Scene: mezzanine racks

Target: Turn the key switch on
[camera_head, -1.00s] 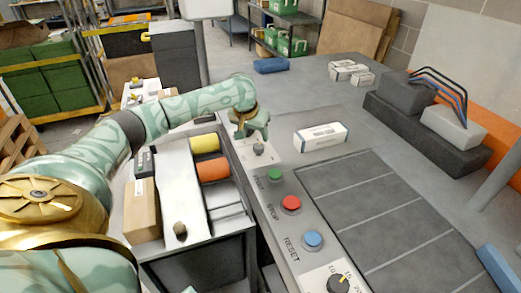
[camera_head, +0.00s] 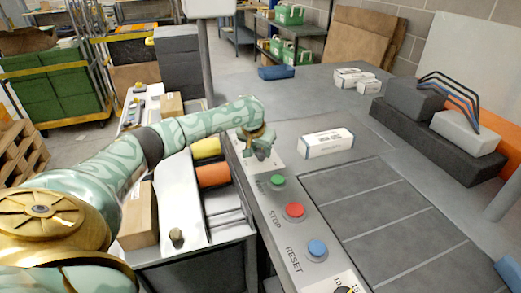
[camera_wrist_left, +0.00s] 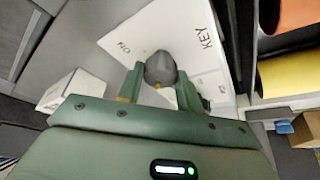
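The key switch is a dark grey knob (camera_wrist_left: 161,69) on a white plate (camera_wrist_left: 120,38) marked KEY and ON. In the head view the plate (camera_head: 270,163) lies at the far end of the grey control panel, and my gripper partly covers the knob. My left gripper (camera_head: 261,150) reaches down to the knob from above. In the left wrist view its two green fingers (camera_wrist_left: 159,80) stand on either side of the knob, open, with small gaps that are hard to judge. My right gripper is not in view.
Green (camera_head: 277,182), red (camera_head: 294,210) and blue (camera_head: 317,248) buttons line the panel nearer me. A white box (camera_head: 326,143) lies right of the key plate. An open bin with a yellow roll (camera_head: 206,147) and an orange roll (camera_head: 213,175) is to the left.

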